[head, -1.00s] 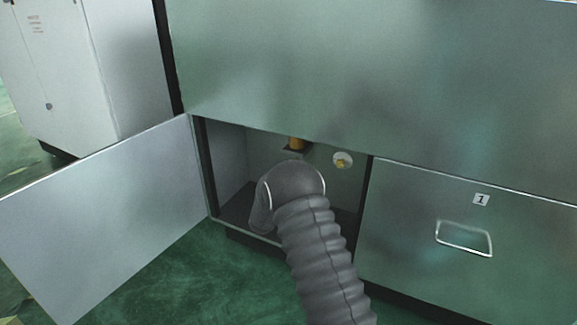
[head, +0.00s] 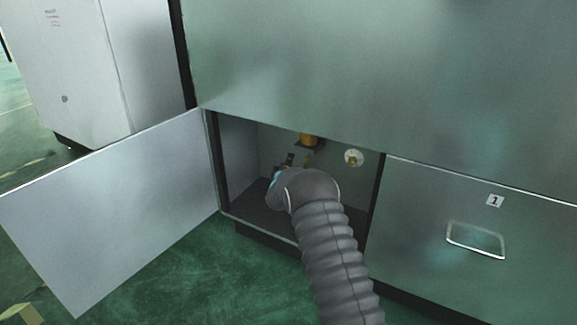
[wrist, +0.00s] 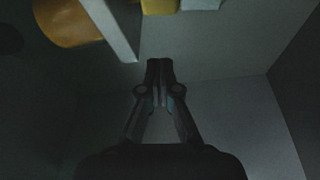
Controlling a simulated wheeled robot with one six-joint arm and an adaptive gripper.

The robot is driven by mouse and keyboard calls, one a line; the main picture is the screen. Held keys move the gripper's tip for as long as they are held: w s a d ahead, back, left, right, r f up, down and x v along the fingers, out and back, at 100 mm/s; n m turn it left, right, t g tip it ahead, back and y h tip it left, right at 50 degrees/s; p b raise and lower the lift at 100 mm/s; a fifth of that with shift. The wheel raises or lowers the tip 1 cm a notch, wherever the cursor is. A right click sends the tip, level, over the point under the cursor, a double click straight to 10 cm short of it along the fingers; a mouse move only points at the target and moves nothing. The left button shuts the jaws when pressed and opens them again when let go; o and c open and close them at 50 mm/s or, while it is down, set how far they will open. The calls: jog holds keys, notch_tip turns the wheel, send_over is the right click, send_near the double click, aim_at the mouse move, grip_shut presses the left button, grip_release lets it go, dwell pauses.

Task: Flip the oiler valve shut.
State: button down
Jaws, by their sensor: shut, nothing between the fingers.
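The oiler shows as an amber cup (head: 309,140) under the top edge of the open compartment, on a dark bracket. In the wrist view the amber body (wrist: 68,22) is at upper left, beside a pale bracket plate (wrist: 112,28). A yellow part (wrist: 160,6) is cut off by the top edge of the wrist view, with a pale piece beside it. I cannot tell whether this is the valve, nor its lever position. My gripper (wrist: 159,64) is shut and empty, its tips below the yellow part and apart from it in the picture. In the head view my wrist partly hides it.
The compartment door (head: 110,210) stands open at left. A closed front with a handle (head: 475,241) and label 1 is at right. The compartment's side walls and top edge enclose my arm.

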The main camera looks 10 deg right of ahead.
aim_at(307, 162)
jog(key=shift+s+d+f, duration=0.1)
jog(key=shift+d+f, duration=0.05)
jog(key=shift+d, duration=0.8)
jog(key=shift+s+d+f, duration=0.1)
jog(key=shift+d+f, duration=0.05)
jog(key=shift+d, duration=0.8)
jog(key=shift+a, duration=0.15)
jog(key=shift+s+b, duration=0.1)
jog(key=shift+b, duration=0.25)
